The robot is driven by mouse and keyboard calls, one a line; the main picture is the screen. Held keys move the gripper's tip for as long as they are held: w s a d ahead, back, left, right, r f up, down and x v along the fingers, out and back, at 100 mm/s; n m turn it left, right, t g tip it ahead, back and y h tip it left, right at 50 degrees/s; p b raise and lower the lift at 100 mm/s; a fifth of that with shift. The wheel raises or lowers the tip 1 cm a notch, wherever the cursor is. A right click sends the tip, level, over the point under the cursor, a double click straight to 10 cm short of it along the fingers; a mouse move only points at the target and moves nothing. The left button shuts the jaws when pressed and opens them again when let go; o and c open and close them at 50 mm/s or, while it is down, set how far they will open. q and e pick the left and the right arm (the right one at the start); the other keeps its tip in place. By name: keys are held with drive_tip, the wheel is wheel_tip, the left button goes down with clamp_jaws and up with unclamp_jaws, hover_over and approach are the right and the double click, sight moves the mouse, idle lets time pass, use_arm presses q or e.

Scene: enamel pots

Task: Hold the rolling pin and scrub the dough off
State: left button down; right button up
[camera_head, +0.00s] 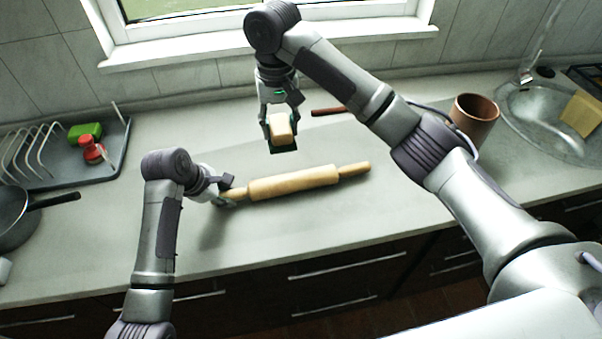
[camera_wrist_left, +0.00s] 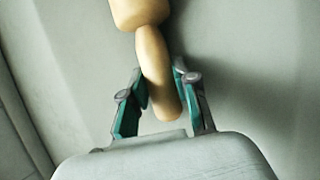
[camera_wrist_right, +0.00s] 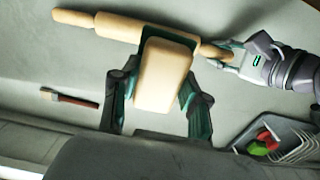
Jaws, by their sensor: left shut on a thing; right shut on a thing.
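The wooden rolling pin (camera_head: 295,183) lies across the middle of the counter, tilted slightly up to the right. My left gripper (camera_head: 226,192) is shut on its left handle; the left wrist view shows the handle (camera_wrist_left: 157,75) between the fingers. My right gripper (camera_head: 281,135) is shut on a pale cream block (camera_head: 280,127), held behind and above the pin, apart from it. The block (camera_wrist_right: 163,75) fills the space between the fingers in the right wrist view. I cannot make out any dough on the pin's visible side.
A brown-handled tool (camera_head: 327,111) lies at the back. A brown pot (camera_head: 474,117) stands beside the sink (camera_head: 540,122) at the right.

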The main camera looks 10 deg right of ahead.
drive_tip(key=d, duration=1)
use_arm(q)
drive_tip(key=c, duration=1)
unclamp_jaws()
drive_tip(key=shift+o, duration=0.2)
wheel_tip(320, 180, up, 7)
drive_tip(key=p, duration=1)
drive_tip(key=shift+r, duration=0.1)
use_arm(e)
wheel_tip(320, 180, up, 10)
use_arm(q)
drive_tip(key=shift+o, duration=0.2)
